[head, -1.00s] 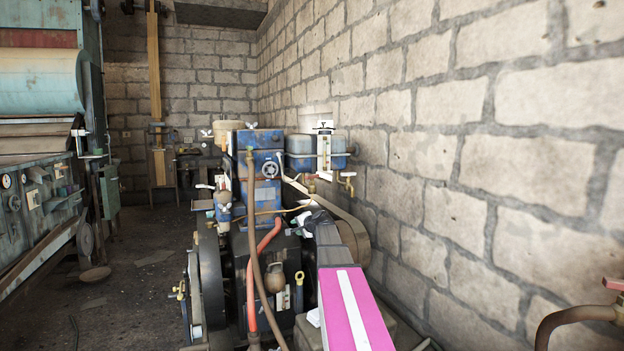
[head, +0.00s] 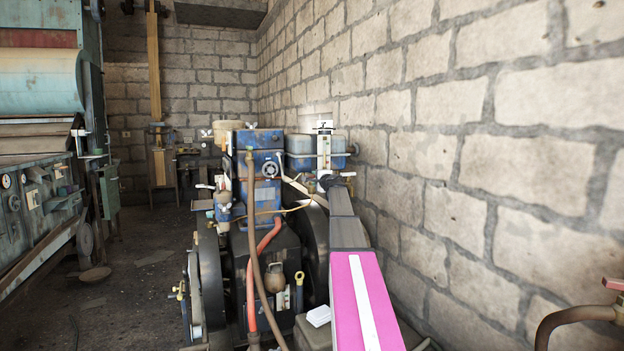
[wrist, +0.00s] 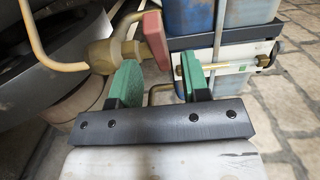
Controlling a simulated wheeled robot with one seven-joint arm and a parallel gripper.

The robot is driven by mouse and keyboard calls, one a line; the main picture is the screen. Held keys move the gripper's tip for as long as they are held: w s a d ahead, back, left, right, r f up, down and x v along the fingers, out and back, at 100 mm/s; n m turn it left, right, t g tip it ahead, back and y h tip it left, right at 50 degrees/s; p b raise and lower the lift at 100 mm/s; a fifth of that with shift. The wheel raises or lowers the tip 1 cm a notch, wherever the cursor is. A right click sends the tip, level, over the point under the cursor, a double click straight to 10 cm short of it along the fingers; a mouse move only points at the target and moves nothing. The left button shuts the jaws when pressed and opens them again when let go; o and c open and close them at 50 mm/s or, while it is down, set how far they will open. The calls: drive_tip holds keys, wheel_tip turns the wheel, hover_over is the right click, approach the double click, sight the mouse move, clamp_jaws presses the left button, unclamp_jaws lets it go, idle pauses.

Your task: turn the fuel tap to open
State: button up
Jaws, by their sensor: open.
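The fuel tap shows in the wrist view as a brass body (wrist: 104,54) with a curved pipe and a flat red handle (wrist: 155,40). My gripper (wrist: 161,84) is open, with its two green fingers apart. The red handle is just beyond the fingertips, nearer the left finger, with its lower end toward the gap between them. I cannot tell whether a finger touches it. In the head view the end of my arm is beside the blue fuel tank (head: 300,144) and hides the tap.
The blue engine (head: 262,180) with its hoses stands left of my arm. A white gauge bracket with a brass rod (wrist: 228,62) is close to the right finger. The stone block wall (head: 440,150) runs along the right.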

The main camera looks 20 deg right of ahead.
sight(313, 177)
drive_tip(key=w, duration=0.4)
drive_tip(key=shift+w+a, duration=0.25)
drive_tip(key=shift+w, duration=0.1)
clamp_jaws()
